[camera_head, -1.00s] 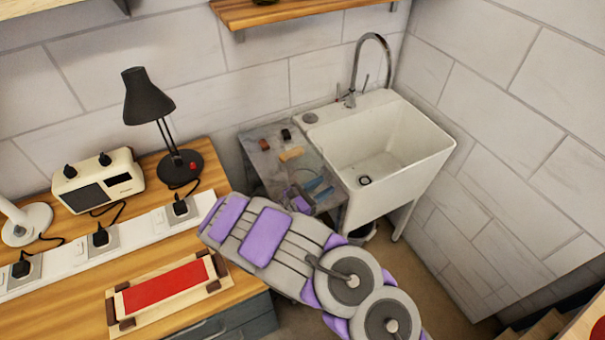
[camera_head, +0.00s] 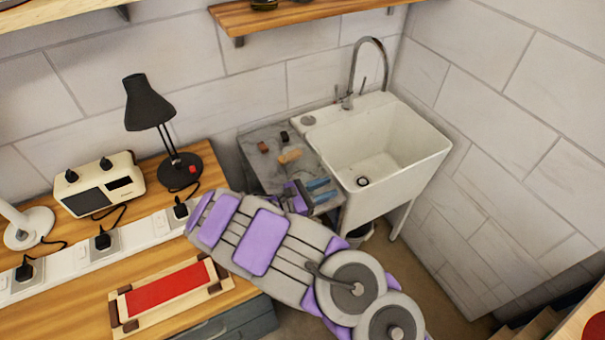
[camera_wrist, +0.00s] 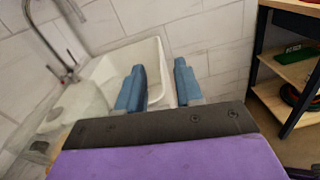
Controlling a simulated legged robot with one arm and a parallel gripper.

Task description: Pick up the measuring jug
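I cannot make out a measuring jug in either view. My gripper (camera_head: 319,190) has blue fingers and reaches over the front of the grey marbled side table (camera_head: 254,150), left of the sink. In the wrist view my gripper (camera_wrist: 159,82) has its two fingers apart, with nothing between them but the white sink and wall behind. My arm hides part of the side table's front and the floor below it.
A white sink (camera_head: 405,160) with a tall tap (camera_head: 353,70) stands right of the side table. Small blocks (camera_head: 290,156) lie on the side table. The wooden bench at left holds a black lamp (camera_head: 148,105), a cream radio-like box (camera_head: 98,187) and a red-panelled frame (camera_head: 165,289).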

